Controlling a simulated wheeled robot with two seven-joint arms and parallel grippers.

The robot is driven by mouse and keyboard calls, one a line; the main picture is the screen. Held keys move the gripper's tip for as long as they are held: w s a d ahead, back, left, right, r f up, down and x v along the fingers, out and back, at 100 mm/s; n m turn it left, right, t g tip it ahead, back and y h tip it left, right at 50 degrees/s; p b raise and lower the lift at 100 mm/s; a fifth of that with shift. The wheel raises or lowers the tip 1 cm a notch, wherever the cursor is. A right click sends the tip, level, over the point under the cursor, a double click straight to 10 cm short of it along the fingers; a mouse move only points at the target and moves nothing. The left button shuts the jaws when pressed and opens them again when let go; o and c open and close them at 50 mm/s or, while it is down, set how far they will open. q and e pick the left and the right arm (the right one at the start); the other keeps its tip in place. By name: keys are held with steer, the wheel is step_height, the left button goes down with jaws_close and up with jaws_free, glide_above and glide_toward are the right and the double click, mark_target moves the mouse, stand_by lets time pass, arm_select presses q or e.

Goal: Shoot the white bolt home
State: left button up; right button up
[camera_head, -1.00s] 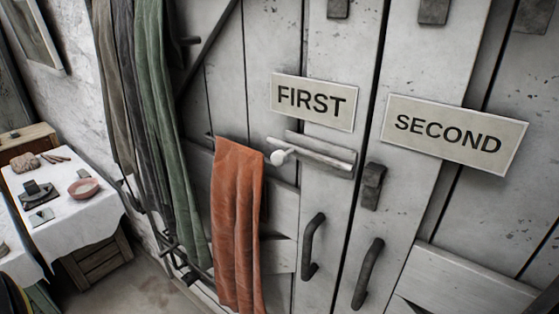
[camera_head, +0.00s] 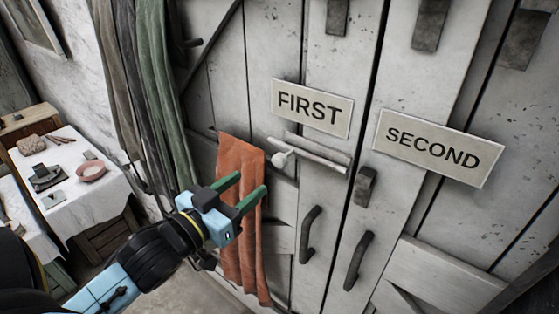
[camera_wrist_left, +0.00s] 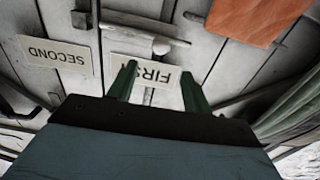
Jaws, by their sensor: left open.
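The white bolt (camera_head: 312,154) lies along its mount on the door under the FIRST sign, with its round knob (camera_head: 281,158) at the left end. It also shows in the left wrist view (camera_wrist_left: 142,29), upside down, with the knob (camera_wrist_left: 161,47) beyond my fingertips. A dark block (camera_head: 366,187) sits on the neighbouring door, just right of the gap. My left gripper (camera_head: 249,183) is open and empty, with green fingers, below and left of the knob and apart from it. My right gripper is not in view.
An orange cloth (camera_head: 247,265) hangs behind my left gripper. Two dark handles (camera_head: 308,233) flank the door gap below. The FIRST sign (camera_head: 311,108) and SECOND sign (camera_head: 437,147) are on the doors. Draped cloths (camera_head: 150,100) and a laid table (camera_head: 110,195) are at left.

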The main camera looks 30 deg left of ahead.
mark_target(276, 161)
arm_select(q)
steer(key=w+b, duration=0.1)
steer(key=w, duration=0.1)
steer(key=w+b, duration=0.1)
steer(key=w, duration=0.1)
steer(key=w+b, duration=0.2)
steer(key=shift+w+d, duration=0.25)
steer(key=w+p, duration=0.1)
steer(key=w, duration=0.2)
steer(key=shift+w+d, duration=0.1)
steer(key=shift+w, duration=0.25)
steer(key=shift+w+d, duration=0.1)
steer(key=shift+w, duration=0.65)
jaws_close()
